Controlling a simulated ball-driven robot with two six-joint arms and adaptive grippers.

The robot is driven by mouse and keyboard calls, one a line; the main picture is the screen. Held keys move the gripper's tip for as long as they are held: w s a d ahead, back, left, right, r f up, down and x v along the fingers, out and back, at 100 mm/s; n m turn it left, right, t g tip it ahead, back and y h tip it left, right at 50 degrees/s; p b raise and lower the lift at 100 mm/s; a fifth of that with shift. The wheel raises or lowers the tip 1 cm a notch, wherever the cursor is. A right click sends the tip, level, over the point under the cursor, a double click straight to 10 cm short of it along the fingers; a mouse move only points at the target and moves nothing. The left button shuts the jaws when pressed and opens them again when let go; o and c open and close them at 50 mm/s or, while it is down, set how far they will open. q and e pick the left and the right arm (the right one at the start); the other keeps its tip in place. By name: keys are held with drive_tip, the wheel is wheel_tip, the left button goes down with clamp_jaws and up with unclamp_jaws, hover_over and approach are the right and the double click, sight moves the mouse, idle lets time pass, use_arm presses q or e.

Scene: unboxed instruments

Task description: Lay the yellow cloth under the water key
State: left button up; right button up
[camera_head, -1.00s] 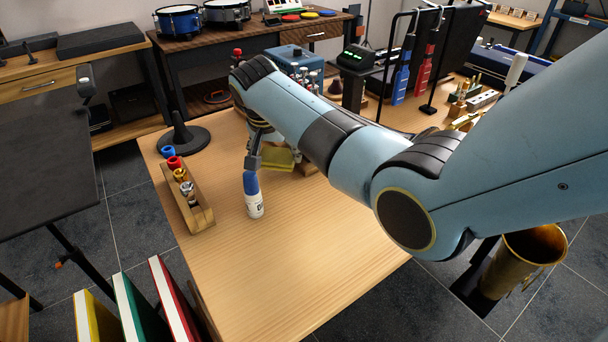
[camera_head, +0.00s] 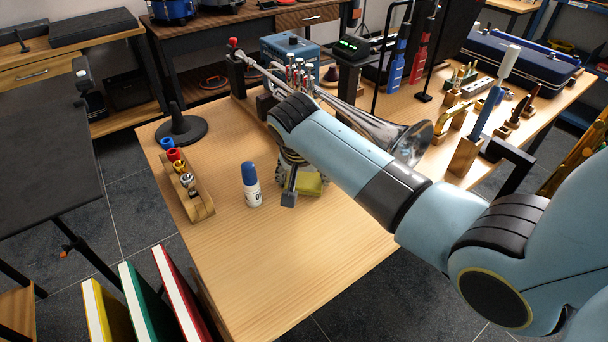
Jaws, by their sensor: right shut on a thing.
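A silver trumpet (camera_head: 391,138) lies across the stand, its bell toward the right and its valves (camera_head: 300,75) near the blue box. Its water key is too small to make out. My right gripper (camera_head: 289,197) is low over the front of the table, shut on the folded yellow cloth (camera_head: 311,186). The cloth shows just right of the fingers, and part of it is hidden behind them. The cloth is in front of the trumpet, not beneath it as far as I can see. My left gripper is not in view.
A blue-capped white bottle (camera_head: 252,186) stands just left of my right gripper. A wooden rack of mouthpieces (camera_head: 195,201) and a black cone stand (camera_head: 180,127) are at the left. The table front is bare. Tools in holders (camera_head: 468,151) stand at the right.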

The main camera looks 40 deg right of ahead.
drive_tip(key=o, duration=1)
drive_tip(key=shift+c, duration=0.2)
